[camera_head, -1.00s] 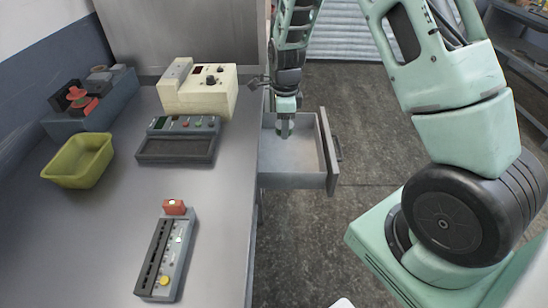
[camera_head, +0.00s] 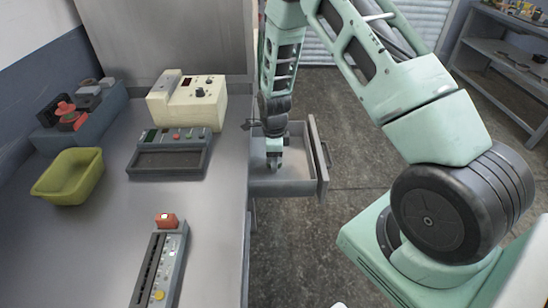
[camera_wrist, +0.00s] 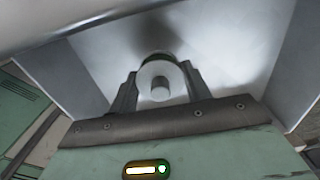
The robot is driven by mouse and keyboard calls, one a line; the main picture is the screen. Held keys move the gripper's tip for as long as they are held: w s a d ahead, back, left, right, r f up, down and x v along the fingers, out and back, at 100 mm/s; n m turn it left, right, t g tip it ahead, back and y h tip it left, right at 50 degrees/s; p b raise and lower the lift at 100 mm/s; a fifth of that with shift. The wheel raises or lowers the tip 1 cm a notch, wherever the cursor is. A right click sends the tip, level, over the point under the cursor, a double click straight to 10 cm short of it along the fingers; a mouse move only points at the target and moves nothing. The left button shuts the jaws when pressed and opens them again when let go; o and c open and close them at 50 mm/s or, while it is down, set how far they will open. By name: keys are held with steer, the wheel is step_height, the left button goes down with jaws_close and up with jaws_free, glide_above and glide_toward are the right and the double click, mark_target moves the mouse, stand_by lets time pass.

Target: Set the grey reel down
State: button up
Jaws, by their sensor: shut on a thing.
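The grey reel (camera_wrist: 158,82), a round pale flange with a short hub, is between the two fingers of my gripper (camera_wrist: 160,88) in the wrist view. My gripper is shut on it. A dark green edge shows behind the reel. In the head view my gripper (camera_head: 274,163) reaches down inside the open drawer (camera_head: 318,160), and the reel cannot be made out clearly there. The drawer's pale floor (camera_wrist: 220,45) lies beyond the reel in the wrist view. I cannot tell whether the reel touches it.
The workbench (camera_head: 95,235) on the left bears an olive bin (camera_head: 68,178), a shallow grey tray device (camera_head: 168,158), a cream control box (camera_head: 187,103), a slotted strip (camera_head: 160,270) and a blue-grey block with red parts (camera_head: 75,115). Drawer walls stand close around my gripper.

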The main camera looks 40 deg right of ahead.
steer(key=shift+f, duration=0.15)
steer(key=o, duration=1)
